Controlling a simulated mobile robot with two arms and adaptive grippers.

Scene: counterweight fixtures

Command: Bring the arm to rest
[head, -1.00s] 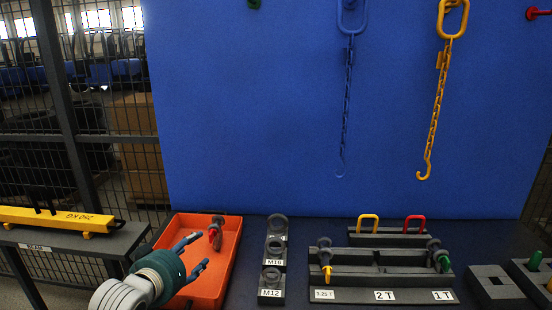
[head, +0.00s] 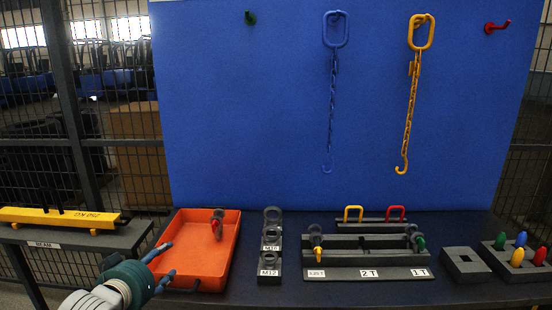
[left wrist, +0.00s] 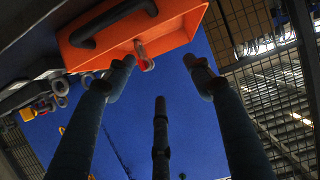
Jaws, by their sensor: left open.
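My left gripper (head: 164,266) is at the lower left of the head view, in front of the near left corner of the orange tray (head: 184,283). Its fingers are spread and nothing is between them. In the left wrist view the open fingers (left wrist: 158,85) point toward the blue panel, with the orange tray (left wrist: 185,22) beyond them at the top. A grey shackle with a red pin (head: 217,224) is in the tray, apart from the fingers. My right gripper is not in view.
The yellow beam (head: 58,217) lies on a side stand at left. A labelled rack (head: 366,258), ring-bolt blocks (head: 270,257) and a peg block (head: 520,263) stand on the dark table. Blue (head: 331,95) and yellow (head: 410,95) chains hang on the blue panel. Bare table lies along the front.

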